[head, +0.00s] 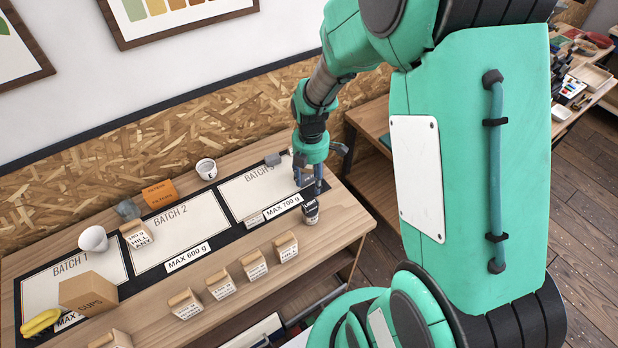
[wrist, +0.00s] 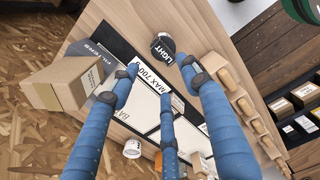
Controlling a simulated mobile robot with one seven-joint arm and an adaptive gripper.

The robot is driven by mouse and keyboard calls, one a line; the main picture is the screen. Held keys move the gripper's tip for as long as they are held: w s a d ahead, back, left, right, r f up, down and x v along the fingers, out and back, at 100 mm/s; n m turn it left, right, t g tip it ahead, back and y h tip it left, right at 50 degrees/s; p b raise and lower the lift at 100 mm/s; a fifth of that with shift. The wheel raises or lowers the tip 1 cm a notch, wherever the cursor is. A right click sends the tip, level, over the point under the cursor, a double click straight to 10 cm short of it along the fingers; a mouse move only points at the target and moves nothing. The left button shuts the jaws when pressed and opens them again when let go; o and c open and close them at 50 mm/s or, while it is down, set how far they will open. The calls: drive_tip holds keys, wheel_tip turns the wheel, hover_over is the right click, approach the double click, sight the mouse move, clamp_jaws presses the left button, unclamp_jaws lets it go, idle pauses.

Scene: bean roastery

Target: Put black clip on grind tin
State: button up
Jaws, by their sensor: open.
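My gripper (head: 310,188) is open over the front right of the BATCH 3 board area, with blue fingers spread and nothing visible between them. In the wrist view my gripper (wrist: 162,78) has its fingertips near a small dark round tin marked LIGHT (wrist: 163,46). That dark tin (head: 311,213) stands just in front of the fingertips in the head view; I cannot tell if they touch. I cannot make out a black clip for certain, nor read a label saying grind. A white tin (head: 206,170) stands behind the boards, and shows in the wrist view (wrist: 132,149).
A FILTERS box (wrist: 88,72) is close beside the fingers. Several labelled bags (head: 254,264) line the table front. The BATCH 3 board (head: 245,192) is mostly clear. An orange box (head: 160,194), a cup (head: 93,239), a CUPS box (head: 88,293) and bananas (head: 40,321) stand left.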

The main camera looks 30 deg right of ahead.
drive_tip(key=s+a+r+m+t, duration=0.1)
drive_tip(key=a+r+m, duration=0.3)
drive_tip(key=r, duration=0.7)
drive_tip(key=s+a+r+m+t, duration=0.2)
drive_tip(key=s+a+r+m, duration=0.3)
drive_tip(key=s+r+m, duration=0.2)
drive_tip(key=s+a+r+m+t, duration=0.2)
drive_tip(key=s+a+r+m, duration=0.3)
drive_tip(key=r, duration=0.7)
drive_tip(key=s+m, duration=0.2)
drive_tip(key=s, duration=0.2)
drive_tip(key=shift+s+a+r+t, duration=0.2)
drive_tip(key=shift+a+r+t, duration=0.05)
drive_tip(key=shift+t, duration=0.05)
drive_tip(key=shift+f, duration=0.1)
wheel_tip(320, 180, down, 8)
drive_tip(key=b, duration=0.8)
drive_tip(key=shift+f+b, duration=0.2)
drive_tip(key=shift+b, duration=0.1)
